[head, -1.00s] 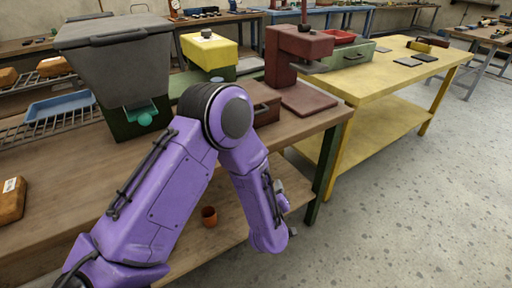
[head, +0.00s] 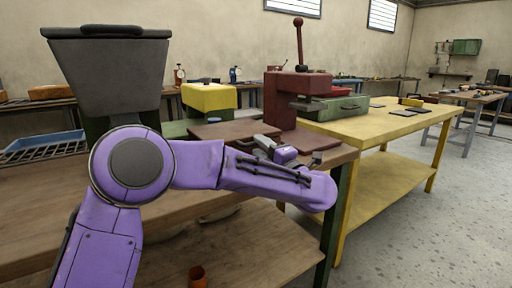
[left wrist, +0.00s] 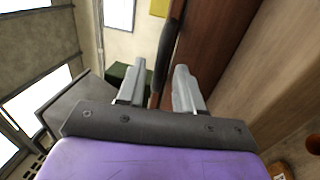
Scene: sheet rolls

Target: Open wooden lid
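The wooden lid (head: 232,130) is a flat brown panel on the workbench, left of the dark red press, and looks closed. In the left wrist view a reddish-brown wooden surface (left wrist: 205,45) with a dark bar handle (left wrist: 166,55) along it fills the upper middle. My left gripper (left wrist: 160,90) is open, its two grey fingers on either side of the line of the handle. I cannot tell whether they touch it. In the head view the left gripper (head: 262,146) is at the lid's front right, partly hidden by my purple arm. My right gripper is not in view.
The dark red press (head: 293,95) stands close behind and right of the gripper. A grey hopper (head: 110,75) stands at the left. A yellow table (head: 400,122) is to the right. An orange cup (head: 197,276) sits on the lower shelf. Open floor lies at the right.

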